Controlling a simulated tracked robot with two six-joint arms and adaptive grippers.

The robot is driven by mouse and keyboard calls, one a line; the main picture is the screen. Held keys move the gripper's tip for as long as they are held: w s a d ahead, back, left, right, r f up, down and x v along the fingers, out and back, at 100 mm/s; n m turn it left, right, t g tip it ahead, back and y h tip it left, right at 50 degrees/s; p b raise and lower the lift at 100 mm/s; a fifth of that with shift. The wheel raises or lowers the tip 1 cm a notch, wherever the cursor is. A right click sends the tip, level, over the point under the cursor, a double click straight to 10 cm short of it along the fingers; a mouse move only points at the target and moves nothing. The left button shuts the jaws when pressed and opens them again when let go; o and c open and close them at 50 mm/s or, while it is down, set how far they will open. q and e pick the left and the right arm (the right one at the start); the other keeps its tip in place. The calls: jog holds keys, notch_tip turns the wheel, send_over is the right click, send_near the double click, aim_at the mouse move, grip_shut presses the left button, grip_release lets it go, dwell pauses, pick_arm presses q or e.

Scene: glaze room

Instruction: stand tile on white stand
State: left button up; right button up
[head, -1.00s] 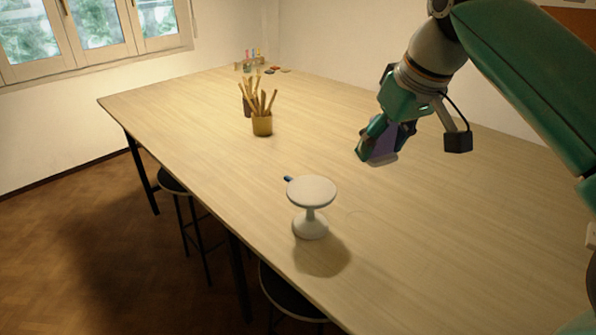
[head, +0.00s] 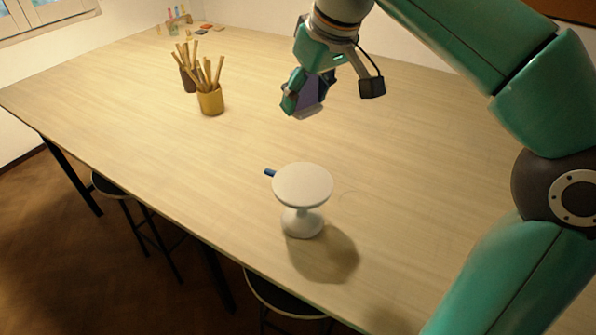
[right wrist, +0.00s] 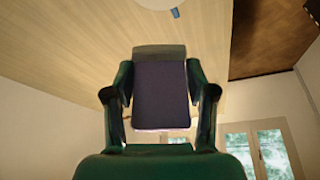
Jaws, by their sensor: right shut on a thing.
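The white stand (head: 303,186) is upright on the table, with a round flat top on a narrow stem and a wider foot. Its top is bare. Part of it shows at the top edge of the right wrist view (right wrist: 156,3). My right gripper (head: 299,104) is shut on the purple tile (head: 310,92), held in the air behind the stand in the head view. In the right wrist view the tile (right wrist: 161,92) sits between both fingers, its face dark purple. My left gripper is not in view.
A yellow cup of sticks (head: 210,102) and a darker cup (head: 188,78) stand at the back left. A small blue thing (head: 270,173) lies beside the stand. Small coloured items (head: 178,18) are at the far end. The table (head: 130,130) is otherwise mostly clear.

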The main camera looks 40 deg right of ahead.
jog(key=b, duration=0.2)
send_over(298, 178)
jog(key=s, duration=0.2)
jog(key=f, duration=1.2)
jog(key=shift+w, duration=0.25)
jog(key=shift+f, duration=2.2)
jog(key=o, duration=0.8)
jog(key=shift+f, duration=0.2)
jog(key=o, duration=0.4)
jog(key=shift+o, duration=0.2)
jog(key=shift+r, duration=0.1)
jog(key=shift+r, duration=0.1)
jog(key=shift+r, duration=0.15)
jog(key=v, duration=1.1)
jog(key=shift+s+r+p, duration=0.25)
jog(key=shift+r+p, duration=0.05)
jog(key=shift+p, duration=0.1)
